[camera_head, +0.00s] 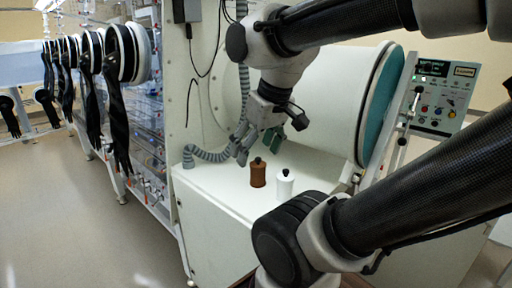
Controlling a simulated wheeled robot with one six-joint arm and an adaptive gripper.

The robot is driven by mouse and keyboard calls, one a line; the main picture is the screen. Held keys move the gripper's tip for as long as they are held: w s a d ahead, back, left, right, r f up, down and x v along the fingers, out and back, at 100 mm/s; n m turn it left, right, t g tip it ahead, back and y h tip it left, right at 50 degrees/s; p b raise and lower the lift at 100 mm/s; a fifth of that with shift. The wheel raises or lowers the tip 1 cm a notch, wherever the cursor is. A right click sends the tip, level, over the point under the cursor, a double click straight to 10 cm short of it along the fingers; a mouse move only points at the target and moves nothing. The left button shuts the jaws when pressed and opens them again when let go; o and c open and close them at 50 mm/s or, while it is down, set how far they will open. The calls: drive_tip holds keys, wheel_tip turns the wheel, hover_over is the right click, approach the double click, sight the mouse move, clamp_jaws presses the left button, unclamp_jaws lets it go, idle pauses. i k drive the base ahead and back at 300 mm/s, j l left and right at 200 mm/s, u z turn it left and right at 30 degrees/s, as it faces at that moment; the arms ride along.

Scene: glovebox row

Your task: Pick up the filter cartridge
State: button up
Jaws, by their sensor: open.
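Two small bottle-like items with black tops stand upright on the white ledge. One is a brown item (258,174) and the other, to its right, is a white item (285,184). I cannot tell for sure which is the filter cartridge; the white one may be it. My gripper (268,142) is open and empty, above and slightly behind the two items, with its fingers pointing down. It appears apart from both.
The white ledge (215,190) is otherwise mostly clear. A large white cylinder chamber (325,95) with a teal end stands behind. A grey corrugated hose (205,155) runs at the left. A control panel (438,95) is at right. Black gloves (115,100) hang at far left.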

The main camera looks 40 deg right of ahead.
sight(286, 179)
drive_tip(key=k, duration=0.3)
drive_tip(key=k+z, duration=0.1)
drive_tip(key=z, duration=0.25)
drive_tip(key=k+z, duration=0.15)
drive_tip(key=z, duration=0.2)
drive_tip(key=k+l+z, duration=0.1)
drive_tip(key=z, duration=0.25)
drive_tip(key=i+j+z, duration=0.1)
drive_tip(key=j, duration=0.25)
drive_tip(key=i+j+z, duration=0.15)
drive_tip(key=j, duration=0.15)
drive_tip(key=i+j+z, duration=0.1)
drive_tip(key=j, duration=0.3)
drive_tip(key=i+j+z, duration=0.15)
drive_tip(key=j, duration=0.2)
drive_tip(key=k, duration=0.05)
